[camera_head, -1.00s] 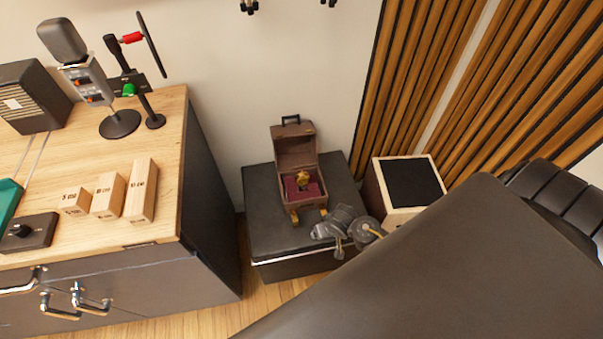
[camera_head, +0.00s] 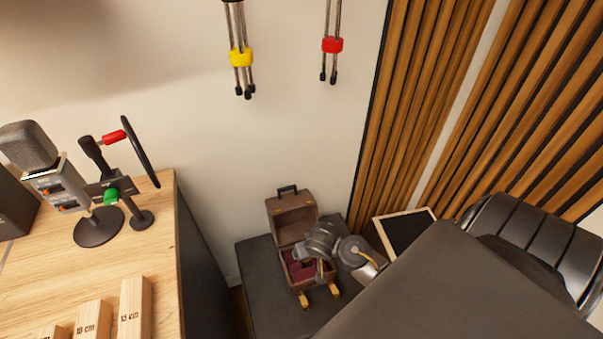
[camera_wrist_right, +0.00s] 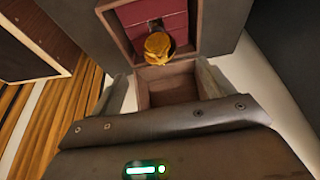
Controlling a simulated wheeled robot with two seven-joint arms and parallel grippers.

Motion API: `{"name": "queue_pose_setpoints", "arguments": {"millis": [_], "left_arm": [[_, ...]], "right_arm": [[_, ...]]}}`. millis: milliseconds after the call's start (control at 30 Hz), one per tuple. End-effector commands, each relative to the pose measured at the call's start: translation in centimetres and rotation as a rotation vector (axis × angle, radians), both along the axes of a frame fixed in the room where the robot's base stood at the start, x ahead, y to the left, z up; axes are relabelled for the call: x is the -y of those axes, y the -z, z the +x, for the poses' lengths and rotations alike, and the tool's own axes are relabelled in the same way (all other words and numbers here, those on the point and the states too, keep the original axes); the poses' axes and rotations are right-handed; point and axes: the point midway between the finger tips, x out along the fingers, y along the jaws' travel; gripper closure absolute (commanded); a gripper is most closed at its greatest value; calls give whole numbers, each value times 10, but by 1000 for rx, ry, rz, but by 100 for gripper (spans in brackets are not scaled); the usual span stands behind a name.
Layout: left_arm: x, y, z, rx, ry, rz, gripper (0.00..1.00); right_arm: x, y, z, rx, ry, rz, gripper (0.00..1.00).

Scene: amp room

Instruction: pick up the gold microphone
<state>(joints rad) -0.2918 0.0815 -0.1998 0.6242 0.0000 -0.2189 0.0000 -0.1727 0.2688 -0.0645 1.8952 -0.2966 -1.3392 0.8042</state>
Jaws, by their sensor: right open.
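The gold microphone (camera_wrist_right: 158,46) stands in a small open brown case with a dark red lining, seen in the right wrist view. In the head view the microphone is hidden behind my right gripper. The case (camera_head: 292,221) has its lid up and gold clasps at the front. My right gripper (camera_head: 320,268) is over the front part of the case. In the right wrist view its two fingers (camera_wrist_right: 162,84) are spread apart with nothing between them, and the microphone shows beyond their tips. My left gripper is not in view.
The case stands on a dark box (camera_head: 262,280) against the wall. A wooden desk (camera_head: 60,286) with a grey microphone (camera_head: 28,147) and marked wooden blocks (camera_head: 134,306) is at the left.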

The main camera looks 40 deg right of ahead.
Motion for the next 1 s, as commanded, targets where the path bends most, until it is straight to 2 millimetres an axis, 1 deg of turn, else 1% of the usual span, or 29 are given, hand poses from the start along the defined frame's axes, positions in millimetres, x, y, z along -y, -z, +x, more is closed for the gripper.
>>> {"name": "queue_pose_setpoints", "arguments": {"millis": [67, 200, 300, 400, 600, 667, 833, 900, 1000], "left_arm": [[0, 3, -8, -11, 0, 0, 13], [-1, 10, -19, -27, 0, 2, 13], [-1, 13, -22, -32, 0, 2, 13], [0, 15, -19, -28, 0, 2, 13], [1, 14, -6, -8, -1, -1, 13], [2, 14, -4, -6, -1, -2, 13], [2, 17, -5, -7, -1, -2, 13], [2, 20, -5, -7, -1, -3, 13], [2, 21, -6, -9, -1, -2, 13]], "right_arm": [[-2, 6, 4, -1, -8, -1, 20], [-1, 27, 14, -2, -14, -3, 20], [1, 41, 20, -1, -15, -2, 20], [3, 49, 23, -1, -13, -2, 20], [4, 52, 24, 1, -12, -1, 20], [5, 56, 26, 0, -10, -1, 20], [15, 78, 35, -1, -9, -4, 20], [16, 88, 38, -1, -9, -1, 20], [16, 96, 42, 1, -10, -1, 20]]}}
